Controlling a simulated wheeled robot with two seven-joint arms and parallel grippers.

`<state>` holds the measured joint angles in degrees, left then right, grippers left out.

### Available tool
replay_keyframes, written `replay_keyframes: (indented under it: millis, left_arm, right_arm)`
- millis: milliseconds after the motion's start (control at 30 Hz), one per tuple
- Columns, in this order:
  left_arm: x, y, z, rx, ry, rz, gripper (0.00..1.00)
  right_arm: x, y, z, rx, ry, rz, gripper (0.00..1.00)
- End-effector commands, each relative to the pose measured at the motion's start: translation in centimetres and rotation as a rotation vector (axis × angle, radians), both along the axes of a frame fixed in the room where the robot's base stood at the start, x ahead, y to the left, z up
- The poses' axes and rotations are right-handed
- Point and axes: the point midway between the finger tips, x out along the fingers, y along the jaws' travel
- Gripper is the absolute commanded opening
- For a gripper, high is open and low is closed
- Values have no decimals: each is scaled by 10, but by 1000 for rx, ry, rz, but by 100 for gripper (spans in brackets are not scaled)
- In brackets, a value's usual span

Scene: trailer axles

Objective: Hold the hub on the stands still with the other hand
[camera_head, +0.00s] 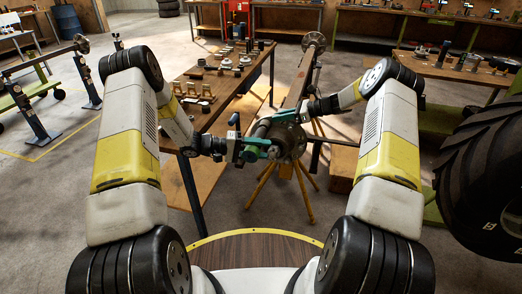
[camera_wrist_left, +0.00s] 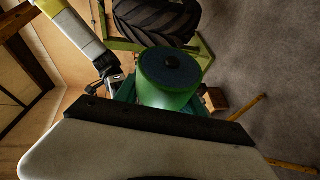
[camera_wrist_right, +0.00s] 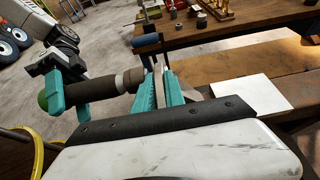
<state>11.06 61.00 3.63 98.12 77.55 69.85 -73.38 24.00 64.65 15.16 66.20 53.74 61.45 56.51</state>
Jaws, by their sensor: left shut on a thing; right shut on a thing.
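The dark round hub (camera_head: 292,146) sits at the near end of the long axle (camera_head: 302,78) on orange-legged stands (camera_head: 300,190). My left gripper (camera_head: 255,150) comes in from the left, in front of the hub. It is shut on a cylindrical tool with a green end (camera_wrist_left: 168,78); in the right wrist view the tool's dark barrel (camera_wrist_right: 92,88) points toward my right fingers. My right gripper (camera_head: 285,116) is at the hub's upper edge. In its wrist view the teal fingers (camera_wrist_right: 160,88) are closed on a thin grey edge, apparently the hub's; the contact is partly hidden.
A wooden workbench (camera_head: 225,92) with several small parts stands left of the axle. A large tyre (camera_head: 485,175) is at the right. Another axle on stands (camera_head: 45,60) is at the far left. Open floor (camera_head: 60,190) lies at the left.

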Motion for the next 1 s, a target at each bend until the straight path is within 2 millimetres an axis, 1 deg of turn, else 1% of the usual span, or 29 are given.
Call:
replay_keyframes:
  millis: [1000]
  left_arm:
    - [11, -4, 2, -4, -4, -2, 0]
  right_arm:
    - [0, -1, 1, 0, -1, -1, 0]
